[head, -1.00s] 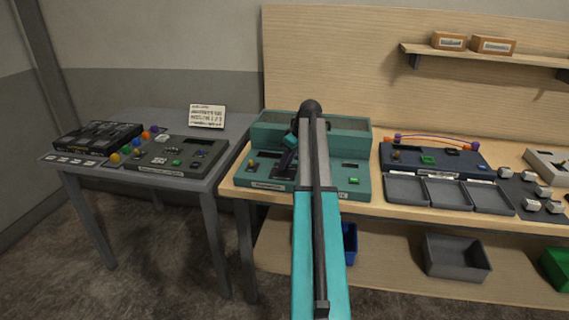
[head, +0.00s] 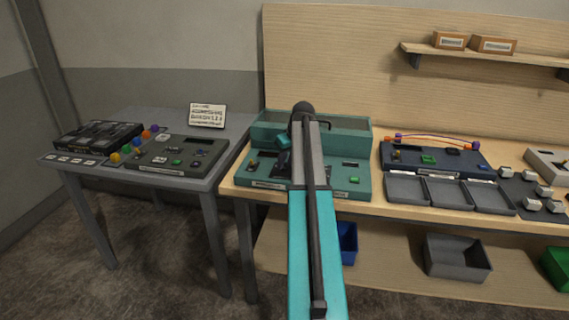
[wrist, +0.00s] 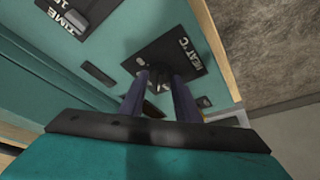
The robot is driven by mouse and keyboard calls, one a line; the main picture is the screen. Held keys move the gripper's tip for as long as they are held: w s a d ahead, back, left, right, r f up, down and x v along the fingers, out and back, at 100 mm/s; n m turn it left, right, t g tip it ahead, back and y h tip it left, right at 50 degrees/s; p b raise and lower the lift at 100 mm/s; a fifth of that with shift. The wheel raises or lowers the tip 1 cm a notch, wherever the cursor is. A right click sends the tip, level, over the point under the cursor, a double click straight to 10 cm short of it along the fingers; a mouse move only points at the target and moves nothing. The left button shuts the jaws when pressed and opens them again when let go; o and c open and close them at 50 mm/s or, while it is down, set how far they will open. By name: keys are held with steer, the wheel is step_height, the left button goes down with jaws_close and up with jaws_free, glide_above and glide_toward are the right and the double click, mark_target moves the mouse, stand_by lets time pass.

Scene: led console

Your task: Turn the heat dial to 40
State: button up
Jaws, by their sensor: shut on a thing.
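The teal console (head: 345,187) stands at the left end of the wooden bench. In the wrist view, a black plate marked HEAT °C (wrist: 196,60) carries the heat dial (wrist: 160,84), a small dark knob. My gripper (wrist: 160,78) is shut on the dial, one finger on each side. The fingers cover much of the knob, and I cannot read its setting or pointer. In the head view my gripper (head: 283,163) is at the left part of the console, and my arm hides the middle of it.
A second black plate marked TIME with a grey knob (wrist: 76,19) lies at the upper left of the wrist view. A dark blue console (head: 435,158) with trays stands to the right. A grey table (head: 220,160) with another console and a sign (head: 207,116) is at left.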

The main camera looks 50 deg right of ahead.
steer(key=shift+a+m+g+h, duration=0.15)
steer(key=shift+m+h, duration=0.25)
steer(key=shift+m, duration=0.7)
steer(key=shift+m+g+h, duration=0.15)
steer(key=shift+m+h, duration=0.25)
steer(key=shift+m, duration=0.7)
steer(key=o, duration=1)
steer(key=shift+b+v, duration=1.15)
steer(key=shift+v, duration=5.75)
steer(key=shift+w, duration=0.1)
